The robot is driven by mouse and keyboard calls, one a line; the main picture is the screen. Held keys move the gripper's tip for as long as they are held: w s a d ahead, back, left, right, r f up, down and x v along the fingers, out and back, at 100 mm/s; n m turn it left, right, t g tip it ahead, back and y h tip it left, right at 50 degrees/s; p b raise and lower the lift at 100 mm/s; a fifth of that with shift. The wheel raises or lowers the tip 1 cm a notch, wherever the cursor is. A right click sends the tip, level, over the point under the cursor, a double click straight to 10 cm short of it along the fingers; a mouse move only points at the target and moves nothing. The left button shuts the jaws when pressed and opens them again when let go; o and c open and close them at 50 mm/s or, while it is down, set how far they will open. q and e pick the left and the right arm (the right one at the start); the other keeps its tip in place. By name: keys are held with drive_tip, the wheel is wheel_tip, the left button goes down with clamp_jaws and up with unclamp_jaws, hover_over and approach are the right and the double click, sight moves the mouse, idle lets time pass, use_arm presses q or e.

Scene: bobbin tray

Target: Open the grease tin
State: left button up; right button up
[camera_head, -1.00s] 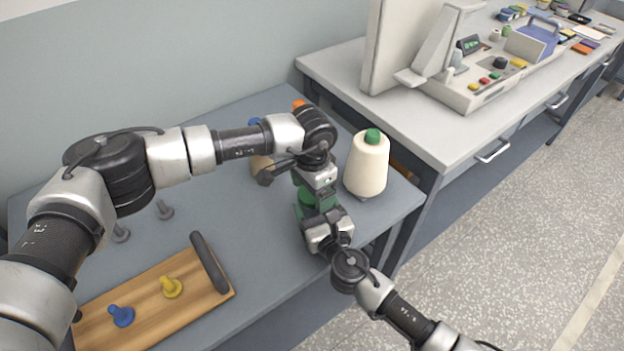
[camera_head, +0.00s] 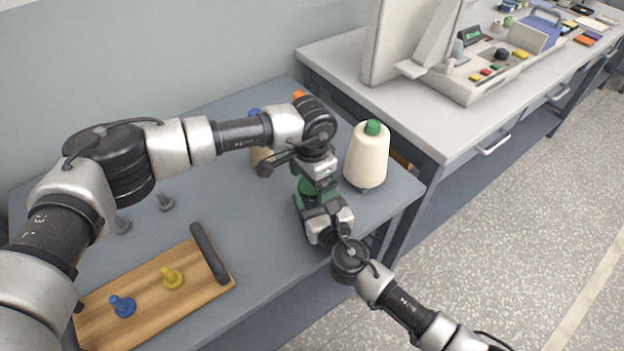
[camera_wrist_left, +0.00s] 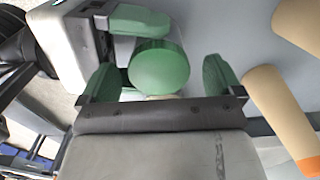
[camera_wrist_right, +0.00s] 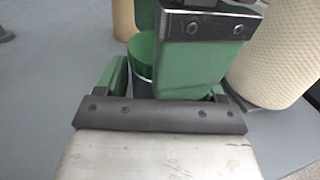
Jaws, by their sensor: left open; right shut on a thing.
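The grease tin shows in the left wrist view as a round green lid (camera_wrist_left: 159,68), seen from above. In the right wrist view the green lid (camera_wrist_right: 142,48) sits on a darker body, partly hidden by a green finger. My left gripper (camera_head: 312,186) comes from above; its open green fingers stand on either side of the lid, with gaps visible. My right gripper (camera_head: 312,204) reaches in low from the front and is shut on the tin, its fingers on either side of the body. In the head view the grippers mostly hide the tin.
A cream thread cone (camera_head: 366,158) with a green tip stands close right of the grippers. A tan bobbin (camera_head: 261,158) is behind my left wrist. A wooden tray (camera_head: 150,300) with blue and yellow pegs lies front left. Grey pegs (camera_head: 165,202) stand behind it.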

use_arm(q)
drive_tip(key=shift+r, duration=2.25)
use_arm(e)
drive_tip(key=o, duration=1.8)
